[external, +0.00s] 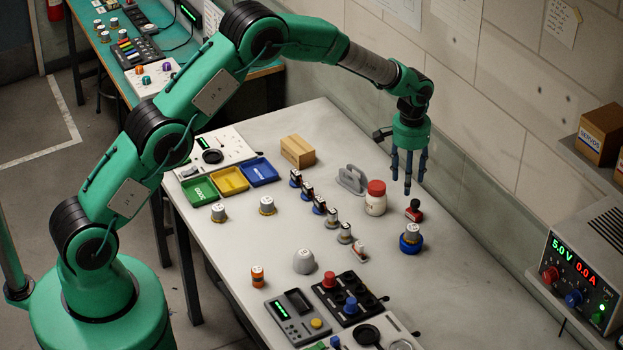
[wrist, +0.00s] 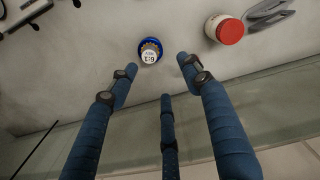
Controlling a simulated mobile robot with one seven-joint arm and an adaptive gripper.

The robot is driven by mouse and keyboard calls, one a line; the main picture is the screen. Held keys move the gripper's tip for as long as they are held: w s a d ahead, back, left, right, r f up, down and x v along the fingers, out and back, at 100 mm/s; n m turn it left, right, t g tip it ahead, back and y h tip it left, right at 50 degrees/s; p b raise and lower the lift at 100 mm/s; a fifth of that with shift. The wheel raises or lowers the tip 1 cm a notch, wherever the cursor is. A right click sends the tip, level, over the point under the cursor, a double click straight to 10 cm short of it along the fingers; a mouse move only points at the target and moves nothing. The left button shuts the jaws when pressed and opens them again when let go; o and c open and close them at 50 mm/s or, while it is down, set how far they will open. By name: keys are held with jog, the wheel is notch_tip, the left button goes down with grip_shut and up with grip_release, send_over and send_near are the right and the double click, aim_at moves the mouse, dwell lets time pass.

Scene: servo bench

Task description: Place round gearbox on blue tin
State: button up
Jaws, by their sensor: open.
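A round gearbox (external: 412,231), a silver-white capped cylinder, stands upright on the blue tin (external: 410,246) at the right of the bench. In the wrist view the gearbox's pale labelled top (wrist: 149,57) shows with the tin's blue rim (wrist: 149,42) around it. My gripper (external: 409,180) is open and empty, with its blue fingers pointing down. It hangs above the bench, behind and above the tin, apart from the gearbox. The wrist view shows the gearbox just beyond the spread fingertips of my gripper (wrist: 158,76).
A red-capped jar (external: 376,201) and a dark red-topped stamp (external: 414,210) stand near the tin. Similar silver cylinders (external: 267,205) stand further left. A power supply (external: 582,275) is at the right. The bench is bare right of the tin.

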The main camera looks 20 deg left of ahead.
jog(key=a+r+n+t, duration=0.1)
jog(key=a+r+t, duration=0.1)
jog(key=a+r, duration=2.2)
jog(key=s+a+r+n+t, duration=0.1)
jog(key=s+a+r, duration=0.5)
jog(key=a, duration=0.3)
jog(key=s+a+r, duration=0.5)
jog(key=a, duration=0.3)
jog(key=s+a+n+t, duration=0.1)
jog(key=s+a, duration=0.7)
jog(key=s, duration=0.4)
jog(key=s+a+n+t, duration=0.1)
jog(key=s+a, duration=0.8)
jog(key=s, duration=0.3)
jog(key=shift+s+a, duration=0.25)
jog(key=shift+s, duration=0.05)
jog(key=shift+f, duration=0.15)
notch_tip(320, 180, down, 14)
jog(key=b, duration=1.4)
